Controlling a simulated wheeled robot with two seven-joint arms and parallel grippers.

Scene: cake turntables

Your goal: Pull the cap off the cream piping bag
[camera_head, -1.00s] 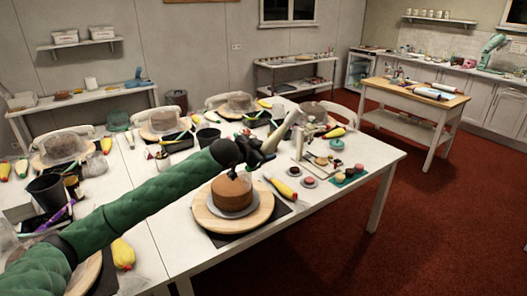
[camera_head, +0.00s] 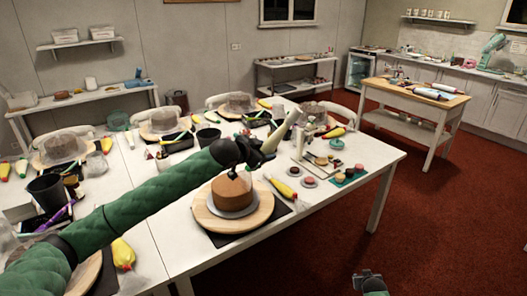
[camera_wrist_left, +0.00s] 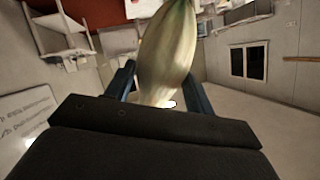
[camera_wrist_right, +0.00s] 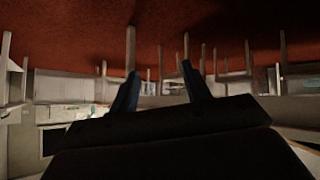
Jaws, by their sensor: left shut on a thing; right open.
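The cream piping bag (camera_head: 283,131) is held in the air above the near table, beyond the brown cake. My left gripper (camera_head: 262,149) is shut on it, and the bag slants up to the right from the jaws. In the left wrist view the bag (camera_wrist_left: 167,48) stands between the fingers, its wide part away from the palm and its narrow part at the jaws. I cannot make out the cap clearly. My right gripper (camera_head: 368,280) is low at the bottom right, over the red floor, well apart from the bag. In the right wrist view (camera_wrist_right: 160,88) it is open and empty.
A brown cake (camera_head: 232,193) sits on a round wooden turntable (camera_head: 262,215) below my left gripper. A yellow piping bag (camera_head: 284,189) lies beside it. A green mat (camera_head: 350,178) with small cakes is at the table's right. Red floor (camera_head: 330,250) is free to the right.

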